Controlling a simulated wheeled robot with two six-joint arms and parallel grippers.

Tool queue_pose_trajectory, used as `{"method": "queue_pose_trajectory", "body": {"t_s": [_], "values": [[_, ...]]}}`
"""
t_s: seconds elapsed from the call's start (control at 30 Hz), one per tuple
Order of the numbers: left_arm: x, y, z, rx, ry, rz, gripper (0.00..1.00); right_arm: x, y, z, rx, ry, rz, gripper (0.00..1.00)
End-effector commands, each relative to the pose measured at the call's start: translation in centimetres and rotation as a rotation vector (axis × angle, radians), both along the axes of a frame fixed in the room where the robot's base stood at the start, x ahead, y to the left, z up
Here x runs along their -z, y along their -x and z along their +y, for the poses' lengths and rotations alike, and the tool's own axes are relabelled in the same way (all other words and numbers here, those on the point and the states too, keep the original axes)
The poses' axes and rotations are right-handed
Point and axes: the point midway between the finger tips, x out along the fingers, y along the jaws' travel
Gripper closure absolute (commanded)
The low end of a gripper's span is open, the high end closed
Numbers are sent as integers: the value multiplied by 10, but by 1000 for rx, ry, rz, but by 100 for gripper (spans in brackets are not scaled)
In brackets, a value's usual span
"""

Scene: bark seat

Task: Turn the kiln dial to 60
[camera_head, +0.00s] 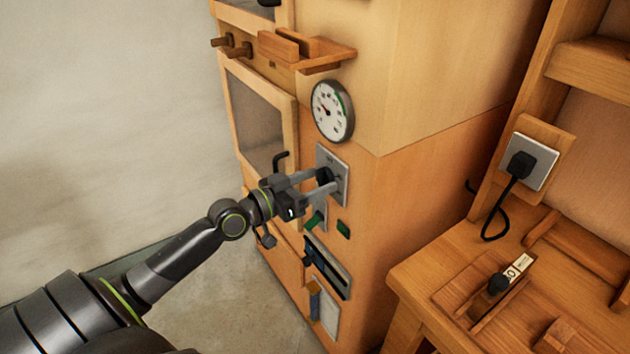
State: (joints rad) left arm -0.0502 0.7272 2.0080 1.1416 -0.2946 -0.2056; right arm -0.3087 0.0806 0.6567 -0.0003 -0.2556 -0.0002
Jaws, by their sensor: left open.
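The kiln (369,222) is a tall orange-brown wooden cabinet in the middle of the head view. Its dial is a black knob (325,175) on a grey plate (341,166) on the front face. My left gripper (327,181) is open, with its two fingers reaching to the knob, one on the upper side and one on the lower side. I cannot tell whether they touch it. The fingers and gripper body hide part of the knob and plate, and the dial's setting cannot be read. My right gripper is not in view.
A round white gauge (332,111) is above the knob. Green buttons (343,229) and a dark slotted panel (327,267) are below. A wooden bench (420,287) with a black-knobbed block stands at right. A plugged socket (530,160) is above it.

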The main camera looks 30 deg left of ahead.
Motion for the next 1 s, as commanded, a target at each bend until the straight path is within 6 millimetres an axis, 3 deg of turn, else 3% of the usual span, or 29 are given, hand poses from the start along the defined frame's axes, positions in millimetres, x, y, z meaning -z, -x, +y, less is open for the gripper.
{"method": "queue_pose_trajectory", "body": {"t_s": [0.33, 0.67, 1.0], "values": [[0, -3, -1, 0, 0, 1, 41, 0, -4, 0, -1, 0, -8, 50], [0, -2, -1, 0, 0, 1, 84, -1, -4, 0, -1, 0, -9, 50], [3, -3, -1, 1, -136, -56, 84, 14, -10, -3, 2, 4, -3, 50]]}}
